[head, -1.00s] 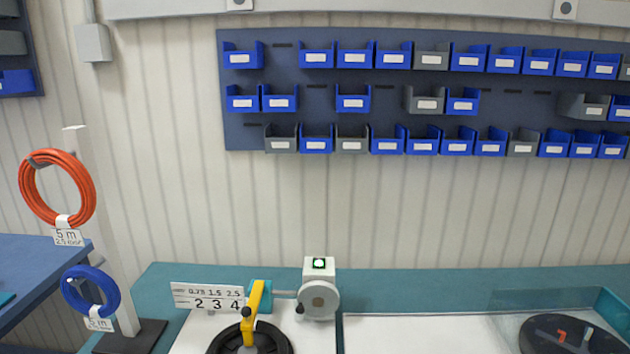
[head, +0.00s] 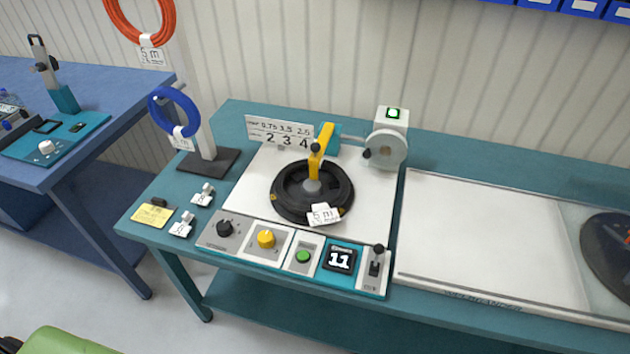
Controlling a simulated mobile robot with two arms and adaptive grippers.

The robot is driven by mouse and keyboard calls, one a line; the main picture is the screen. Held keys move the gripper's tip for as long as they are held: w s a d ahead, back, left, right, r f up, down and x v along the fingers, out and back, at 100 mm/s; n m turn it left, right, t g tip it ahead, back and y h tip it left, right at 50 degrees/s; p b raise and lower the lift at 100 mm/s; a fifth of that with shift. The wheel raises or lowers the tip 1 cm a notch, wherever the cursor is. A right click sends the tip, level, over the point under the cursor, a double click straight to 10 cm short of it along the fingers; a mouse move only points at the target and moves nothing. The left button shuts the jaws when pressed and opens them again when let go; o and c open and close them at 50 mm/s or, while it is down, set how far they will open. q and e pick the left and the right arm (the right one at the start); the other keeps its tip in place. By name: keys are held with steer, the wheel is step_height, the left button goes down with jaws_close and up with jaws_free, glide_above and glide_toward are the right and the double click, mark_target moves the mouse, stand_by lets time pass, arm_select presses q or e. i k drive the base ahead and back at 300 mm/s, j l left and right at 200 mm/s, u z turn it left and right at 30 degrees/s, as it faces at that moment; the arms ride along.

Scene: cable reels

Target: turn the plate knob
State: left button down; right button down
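A control panel runs along the front edge of the teal bench. It has a black knob (head: 225,229) at its left end and a yellow knob (head: 266,238) on a white square beside it. I cannot tell from the small markings which one is the plate knob. Neither of my grippers is in view.
A blue cable coil (head: 157,118) hangs on a stand at the bench's left, below an orange coil (head: 165,22). Small tagged parts and a yellow label (head: 153,214) lie at the left front. A blue table (head: 60,176) stands left, with floor between. A white surface (head: 485,240) lies right.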

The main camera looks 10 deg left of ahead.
mark_target(266, 239)
steer(key=j+u, duration=0.1)
steer(key=u, duration=0.85)
